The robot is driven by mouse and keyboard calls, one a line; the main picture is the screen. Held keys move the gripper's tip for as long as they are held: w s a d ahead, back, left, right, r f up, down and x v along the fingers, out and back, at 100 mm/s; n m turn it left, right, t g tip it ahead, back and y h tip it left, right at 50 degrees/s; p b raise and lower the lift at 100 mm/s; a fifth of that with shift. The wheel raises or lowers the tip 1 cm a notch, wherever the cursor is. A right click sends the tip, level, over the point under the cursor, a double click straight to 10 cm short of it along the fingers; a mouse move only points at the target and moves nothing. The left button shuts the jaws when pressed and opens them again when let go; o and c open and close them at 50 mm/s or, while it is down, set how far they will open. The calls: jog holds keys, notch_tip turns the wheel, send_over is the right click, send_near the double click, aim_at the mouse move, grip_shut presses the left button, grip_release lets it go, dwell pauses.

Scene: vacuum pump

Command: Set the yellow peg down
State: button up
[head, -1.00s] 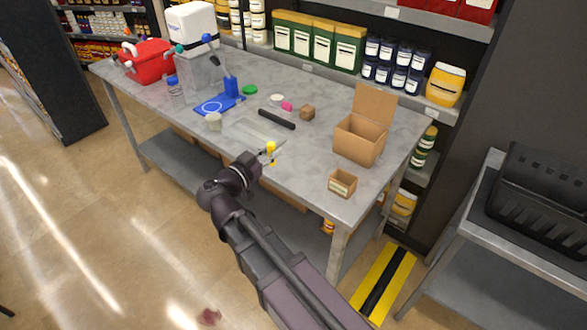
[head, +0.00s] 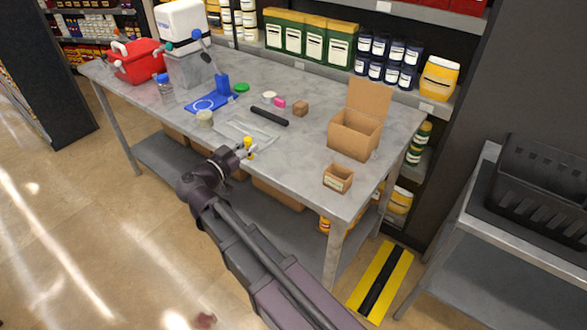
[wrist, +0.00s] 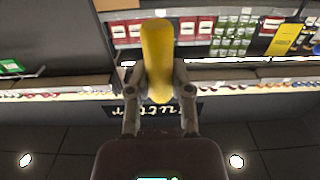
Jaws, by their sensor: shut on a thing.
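The yellow peg (wrist: 158,60) is held between the two fingers of my gripper (wrist: 158,85) in the wrist view, and stands up past the fingertips. In the head view the peg (head: 248,143) shows small at my gripper (head: 246,150), at the front edge of the grey worktable (head: 295,165). My gripper is shut on the peg. Whether the peg touches the table cannot be told from here.
A clear flat bag or sheet (head: 245,128) lies just behind the gripper. A small open box (head: 338,178) stands to the right, with a larger open carton (head: 355,130) behind it. A black bar (head: 269,116), blue stand (head: 222,88) and pale cup (head: 205,118) stand farther back.

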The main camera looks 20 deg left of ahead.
jog(key=w+a+f+b, duration=0.4)
jog(key=a+f+b, duration=0.1)
jog(key=a, duration=0.5)
jog(key=shift+a+f+b, duration=0.15)
jog(key=shift+f+b, duration=0.15)
jog(key=shift+f, duration=0.55)
jog(key=shift+w, duration=0.15)
jog(key=b, duration=0.1)
send_over(276, 162)
jog(key=a, duration=0.1)
jog(key=shift+s+a+f, duration=0.1)
jog(key=shift+s+f, duration=0.25)
jog(key=shift+f, duration=0.35)
jog(key=shift+w+d, duration=0.2)
jog(key=shift+d, duration=0.2)
jog(key=shift+w+d+f+b, duration=0.2)
jog(key=shift+f+b, duration=0.1)
jog(key=shift+b, duration=0.2)
notch_tip(276, 162, down, 3)
jog(key=b, duration=0.3)
jog(key=shift+f, duration=0.15)
